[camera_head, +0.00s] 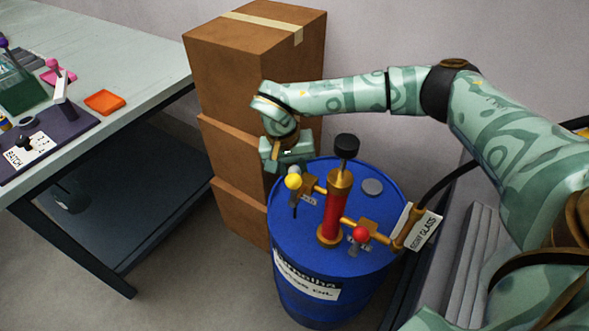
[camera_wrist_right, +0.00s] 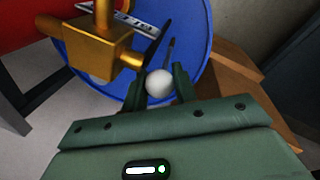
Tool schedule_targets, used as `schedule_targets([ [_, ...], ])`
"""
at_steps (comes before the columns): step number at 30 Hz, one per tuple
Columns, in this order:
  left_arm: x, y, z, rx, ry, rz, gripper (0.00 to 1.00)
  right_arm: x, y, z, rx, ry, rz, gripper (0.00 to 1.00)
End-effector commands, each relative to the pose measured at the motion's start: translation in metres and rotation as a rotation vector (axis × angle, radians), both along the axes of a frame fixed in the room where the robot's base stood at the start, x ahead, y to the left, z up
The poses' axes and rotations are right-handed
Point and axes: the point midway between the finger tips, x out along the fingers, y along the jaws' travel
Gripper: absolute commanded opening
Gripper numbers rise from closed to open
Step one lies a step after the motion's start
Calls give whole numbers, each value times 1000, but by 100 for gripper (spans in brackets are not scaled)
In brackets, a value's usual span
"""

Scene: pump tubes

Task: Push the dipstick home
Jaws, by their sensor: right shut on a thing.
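My right gripper (camera_head: 287,168) reaches over the far left edge of the blue drum (camera_head: 315,262). In the right wrist view its two fingers (camera_wrist_right: 159,91) are shut on a pale round knob (camera_wrist_right: 159,84). Thin dark pieces run beyond the knob toward the blue lid, so I take it for the dipstick's top, but its lower part is unclear. In the head view a yellow ball (camera_head: 293,181) shows just below the gripper; I cannot tell whether it is the same knob. My left gripper is not in view.
A red and brass pump (camera_head: 333,212) with a black top knob stands on the lid. A brass valve (camera_wrist_right: 100,45) is close beside the fingers. A red ball handle (camera_head: 361,233) and a sight glass label (camera_head: 424,231) are on the right. Stacked boxes (camera_head: 232,85) stand behind.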

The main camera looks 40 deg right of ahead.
Motion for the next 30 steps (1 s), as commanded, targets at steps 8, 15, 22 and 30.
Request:
schedule_targets([
  [8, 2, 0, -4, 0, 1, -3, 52, 0, 0, -55, -1, 3, 0, 0],
  [15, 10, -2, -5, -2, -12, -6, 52, 0, 0, -67, 0, 0, -1, 0],
  [22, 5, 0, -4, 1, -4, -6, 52, 0, 0, -68, -2, 1, 1, 44],
  [30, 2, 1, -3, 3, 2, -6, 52, 0, 0, -66, -1, 1, 0, 48],
])
